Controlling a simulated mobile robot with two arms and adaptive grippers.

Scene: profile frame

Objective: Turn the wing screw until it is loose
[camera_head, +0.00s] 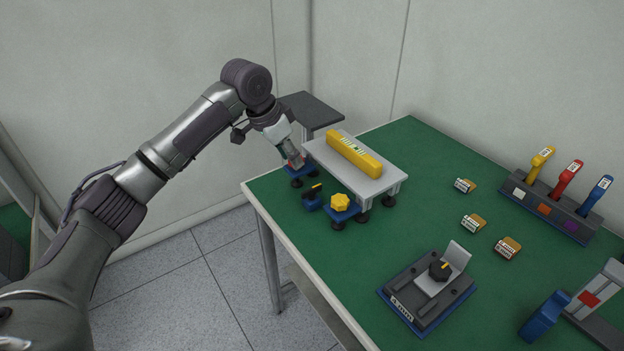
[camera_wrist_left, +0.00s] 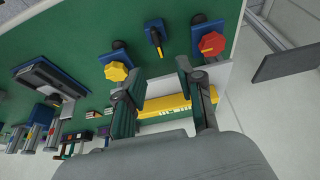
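Several turnable parts are in view, and I cannot tell for sure which is the wing screw. A black knob with a yellow stripe (camera_head: 440,268) sits on a dark block fixture (camera_head: 406,303) at the front. A small black handle with a yellow mark on a blue mount (camera_head: 313,198) stands between a yellow lobed knob (camera_head: 340,202) and a red knob; all three show in the wrist view, the handle (camera_wrist_left: 156,38), the yellow knob (camera_wrist_left: 116,71) and the red knob (camera_wrist_left: 212,43). My left gripper (camera_head: 291,156) is open and empty, above the red knob's end of the row.
A yellow bar (camera_head: 353,154) lies on a raised grey plate (camera_head: 398,178) close to the left gripper. Several small labelled blocks (camera_head: 473,223) and a rack (camera_head: 550,208) with coloured handles stand on the green table's right side.

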